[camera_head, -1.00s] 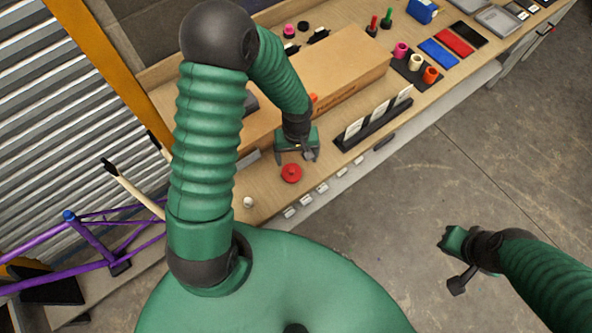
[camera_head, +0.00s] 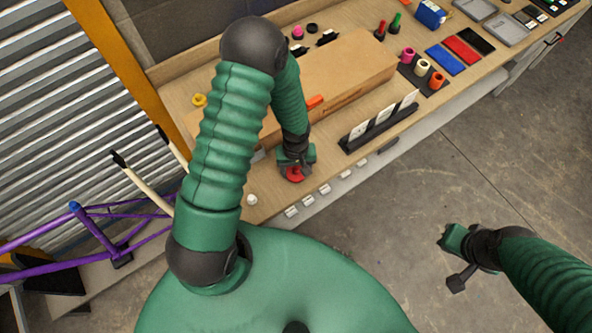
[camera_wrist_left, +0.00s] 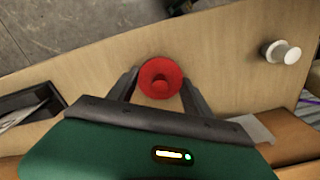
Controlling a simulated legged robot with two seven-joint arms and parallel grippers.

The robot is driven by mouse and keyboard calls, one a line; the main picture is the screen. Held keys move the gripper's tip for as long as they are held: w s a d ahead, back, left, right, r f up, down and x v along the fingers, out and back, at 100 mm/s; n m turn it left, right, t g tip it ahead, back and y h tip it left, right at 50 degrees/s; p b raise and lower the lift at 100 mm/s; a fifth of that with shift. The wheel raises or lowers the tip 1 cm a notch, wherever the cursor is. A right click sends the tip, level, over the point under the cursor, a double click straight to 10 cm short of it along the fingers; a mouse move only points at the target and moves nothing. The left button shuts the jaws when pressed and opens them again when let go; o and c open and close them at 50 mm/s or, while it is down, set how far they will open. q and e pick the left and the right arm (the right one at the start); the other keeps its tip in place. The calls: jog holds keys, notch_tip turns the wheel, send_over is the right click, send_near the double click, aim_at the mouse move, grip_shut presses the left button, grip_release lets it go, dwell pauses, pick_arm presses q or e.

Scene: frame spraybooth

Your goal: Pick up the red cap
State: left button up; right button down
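The red cap (camera_head: 294,174) sits on the wooden bench near its front edge. In the left wrist view my left gripper's fingers (camera_wrist_left: 161,85) are spread, one on each side of the cap. I cannot tell whether they touch it. My right gripper (camera_head: 455,262) is over the concrete floor, away from the bench; its finger opening is not clear.
A cardboard box (camera_head: 345,75) lies behind the cap. A black rack with white cards (camera_head: 380,125) stands to the right. A small white knob (camera_head: 252,199) is to the left. A purple bike frame (camera_head: 90,235) stands at the far left.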

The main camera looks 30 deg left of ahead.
pick_arm(q)
jog(key=shift+a, duration=0.1)
jog(key=c, duration=0.5)
jog(key=shift+o, duration=0.2)
